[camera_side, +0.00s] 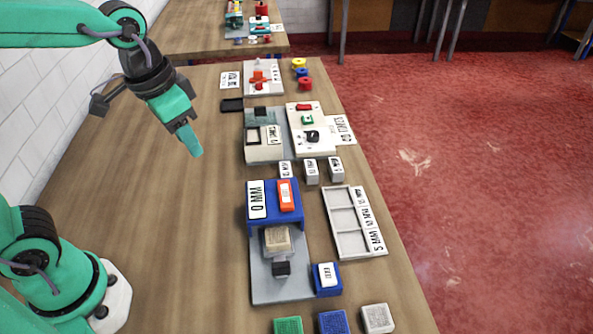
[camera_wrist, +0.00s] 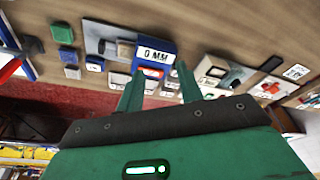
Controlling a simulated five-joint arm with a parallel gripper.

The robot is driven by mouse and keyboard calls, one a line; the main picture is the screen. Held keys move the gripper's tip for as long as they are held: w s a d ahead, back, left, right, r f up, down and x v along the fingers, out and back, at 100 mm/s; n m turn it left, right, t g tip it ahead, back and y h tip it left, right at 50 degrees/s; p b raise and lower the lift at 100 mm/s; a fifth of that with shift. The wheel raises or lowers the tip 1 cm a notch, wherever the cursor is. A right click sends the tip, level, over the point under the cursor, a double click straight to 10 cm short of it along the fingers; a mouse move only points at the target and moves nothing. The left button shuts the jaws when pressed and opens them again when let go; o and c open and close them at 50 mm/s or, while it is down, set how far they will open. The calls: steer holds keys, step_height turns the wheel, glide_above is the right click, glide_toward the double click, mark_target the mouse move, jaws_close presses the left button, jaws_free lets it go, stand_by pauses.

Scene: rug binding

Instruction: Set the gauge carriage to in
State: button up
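In the side view, a blue bridge (camera_side: 272,217) stands across a grey base plate (camera_side: 262,291). A white "0 MM" plate (camera_side: 257,199) and an orange block (camera_side: 287,195) with a white label sit on top of it. A beige block (camera_side: 277,240) and a small dark block (camera_side: 282,268) sit on the plate in front; I cannot tell which part is the gauge carriage. My gripper (camera_side: 190,139) hangs above the table, left of these things and touching nothing. In the wrist view, its two fingers (camera_wrist: 160,90) are apart and empty, with the "0 MM" plate (camera_wrist: 156,55) beyond them.
A white compartment tray (camera_side: 340,222) lies right of the bridge. Several small labelled blocks (camera_side: 311,171) stand behind it. A white board (camera_side: 310,145) with coloured parts lies farther back. Green (camera_side: 287,326), blue (camera_side: 333,322) and grey blocks (camera_side: 377,318) line the front. The table's left is clear.

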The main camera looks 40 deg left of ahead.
steer(key=shift+s+a+r+n+t, duration=0.2)
steer(key=shift+s+a+n+t, duration=0.25)
steer(key=shift+s+a, duration=0.55)
steer(key=shift+s+a+r+n+t, duration=0.15)
steer(key=shift+s+a+n+t, duration=0.2)
steer(key=shift+s+a+t, duration=0.55)
steer(key=shift+w+a+g, duration=0.15)
steer(key=shift+a+g, duration=0.1)
steer(key=shift+g, duration=0.1)
steer(key=w+d+f+m+g, duration=0.2)
steer(key=w+d, duration=0.2)
steer(key=d, duration=0.2)
steer(key=w+d+f+m+g, duration=0.2)
steer(key=w+d+g, duration=0.1)
steer(key=d, duration=0.2)
steer(key=d+f+m+g+y, duration=0.3)
steer(key=d+f+m, duration=0.1)
steer(key=d+f, duration=0.7)
steer(key=d, duration=0.3)
steer(key=shift+w+d+f+y, duration=0.15)
steer(key=shift+d+f+y, duration=0.05)
steer(key=shift+y, duration=0.1)
